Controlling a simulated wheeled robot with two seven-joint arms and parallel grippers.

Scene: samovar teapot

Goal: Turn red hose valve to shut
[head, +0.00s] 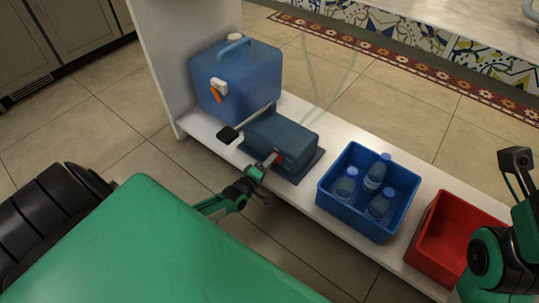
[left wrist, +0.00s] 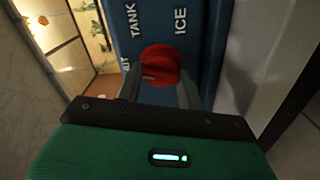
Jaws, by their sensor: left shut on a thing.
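A dark blue box-shaped unit (head: 283,140) stands on a low white shelf, with a red valve knob (head: 277,158) on its near face. In the left wrist view the red knob (left wrist: 160,62) sits on a blue panel (left wrist: 160,22) lettered TANK and ICE; a third label at the left is mostly hidden. The knob's grip bar lies roughly across that picture. My left gripper (head: 267,163) is shut on the knob, one finger on each side. Part of my right arm shows at the right edge of the head view, but I see no right fingers.
A blue water canister (head: 238,82) with an orange-levered tap stands left of the unit. A black lever pad (head: 228,135) juts out between them. To the right are a blue crate (head: 335,207) with bottles and a red crate (head: 440,262). Tiled floor (head: 125,125) lies before the shelf.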

